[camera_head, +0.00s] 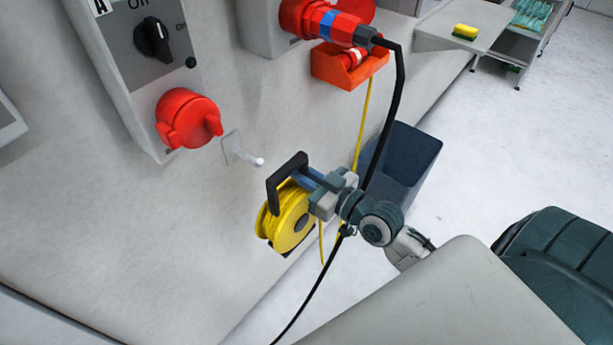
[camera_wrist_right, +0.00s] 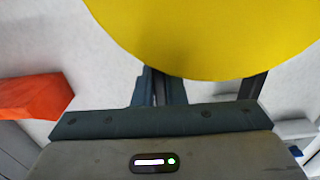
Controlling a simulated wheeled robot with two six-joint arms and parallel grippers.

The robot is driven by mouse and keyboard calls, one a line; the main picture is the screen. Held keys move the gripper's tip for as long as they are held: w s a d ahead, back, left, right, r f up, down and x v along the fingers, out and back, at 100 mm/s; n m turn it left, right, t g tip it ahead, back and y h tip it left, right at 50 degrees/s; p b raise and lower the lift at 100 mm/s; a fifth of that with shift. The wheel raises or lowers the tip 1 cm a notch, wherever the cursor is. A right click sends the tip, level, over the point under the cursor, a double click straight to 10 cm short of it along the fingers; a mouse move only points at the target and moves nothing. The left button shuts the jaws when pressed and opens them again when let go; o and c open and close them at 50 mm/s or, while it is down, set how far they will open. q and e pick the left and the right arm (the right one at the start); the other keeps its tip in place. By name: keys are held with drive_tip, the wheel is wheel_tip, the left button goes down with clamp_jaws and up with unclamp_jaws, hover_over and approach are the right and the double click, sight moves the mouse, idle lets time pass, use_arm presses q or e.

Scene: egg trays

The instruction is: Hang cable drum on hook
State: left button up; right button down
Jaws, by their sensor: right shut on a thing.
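The cable drum (camera_head: 285,219) is a yellow reel with a black handle frame. It is off the floor in front of the wall, with its yellow cable trailing. My right gripper (camera_head: 308,178) is shut on the drum's frame near the handle. In the right wrist view the yellow disc (camera_wrist_right: 205,35) fills the top, and the fingers (camera_wrist_right: 160,88) reach up behind its lower edge. The white hook (camera_head: 241,150) with a round tip is on the wall, above and left of the drum and apart from it. My left gripper is not in view.
A red plug (camera_head: 335,25) with a thick black cable (camera_head: 385,125) sits above an orange holder (camera_head: 347,68). A switch box with a red socket (camera_head: 187,118) is left of the hook. A dark blue bin (camera_head: 408,160) stands behind my right arm. The wall below the hook is clear.

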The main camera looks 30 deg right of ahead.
drive_tip(key=shift+b+x, duration=0.3)
drive_tip(key=shift+x, duration=0.65)
drive_tip(key=b+x, duration=0.1)
drive_tip(key=x, duration=0.9)
drive_tip(key=shift+w+f+b, duration=0.15)
drive_tip(key=shift+w+b, duration=0.05)
drive_tip(key=shift+b, duration=0.15)
drive_tip(key=shift+w+a+f+b, duration=0.15)
drive_tip(key=shift+w+f+b, duration=0.05)
drive_tip(key=shift+f+b, duration=0.2)
drive_tip(key=shift+w+f+b, duration=0.25)
drive_tip(key=shift+f+b, duration=0.05)
drive_tip(key=shift+b, duration=0.05)
drive_tip(key=shift+f+b, duration=0.35)
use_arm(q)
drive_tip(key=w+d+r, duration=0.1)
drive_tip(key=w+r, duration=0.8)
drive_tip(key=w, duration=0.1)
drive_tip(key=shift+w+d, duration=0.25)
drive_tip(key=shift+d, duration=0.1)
use_arm(e)
drive_tip(key=shift+f, duration=0.1)
